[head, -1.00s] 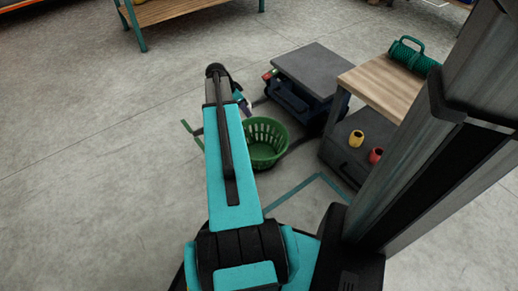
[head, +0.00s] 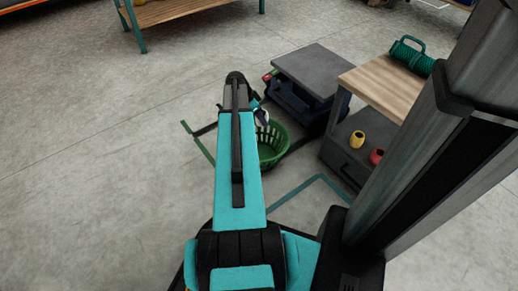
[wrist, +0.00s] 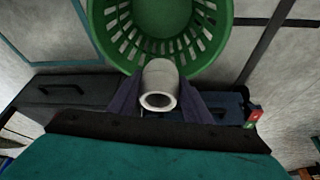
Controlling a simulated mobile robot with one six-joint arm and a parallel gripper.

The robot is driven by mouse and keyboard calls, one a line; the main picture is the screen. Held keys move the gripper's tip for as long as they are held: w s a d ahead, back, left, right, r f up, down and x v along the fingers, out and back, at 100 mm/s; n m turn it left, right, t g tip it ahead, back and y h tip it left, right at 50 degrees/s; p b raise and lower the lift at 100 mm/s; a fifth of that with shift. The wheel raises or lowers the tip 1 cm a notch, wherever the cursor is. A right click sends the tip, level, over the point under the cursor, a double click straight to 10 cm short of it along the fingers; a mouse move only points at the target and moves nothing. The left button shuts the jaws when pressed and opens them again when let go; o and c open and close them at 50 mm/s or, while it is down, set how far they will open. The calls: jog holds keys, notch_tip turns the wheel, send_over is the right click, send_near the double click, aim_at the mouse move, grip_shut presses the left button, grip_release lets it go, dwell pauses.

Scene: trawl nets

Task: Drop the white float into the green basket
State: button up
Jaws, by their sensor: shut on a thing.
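The white float (wrist: 160,82) is a short hollow cylinder in the wrist view. My gripper (wrist: 160,100) is shut on it, with a dark finger on each side. In the head view a small white part of the float (head: 262,117) shows beside my arm. The green basket (wrist: 218,38) is slatted and open, and lies just beyond the float in the wrist view, with the float overlapping its near rim. In the head view the basket (head: 272,146) stands low, partly hidden by my arm. The height of the float above the basket is hard to tell.
A grey-topped dark cabinet (head: 313,67) stands behind the basket. A wooden-topped bench (head: 385,83) at right carries a green rope coil (head: 411,56). A yellow float (head: 357,139) and a red float (head: 376,156) sit on its lower shelf. Floor at left is clear.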

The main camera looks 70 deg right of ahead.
aim_at(260, 125)
jog(key=shift+f+b, duration=1.8)
jog(key=shift+f, duration=0.9)
jog(key=o, duration=1.1)
jog(key=shift+o, duration=0.2)
jog(key=p+v, duration=0.5)
jog(key=v, duration=0.8)
jog(key=shift+r, duration=0.4)
jog(key=shift+w+a+p, duration=0.1)
jog(key=shift+a+p, duration=0.1)
jog(key=shift+p, duration=0.1)
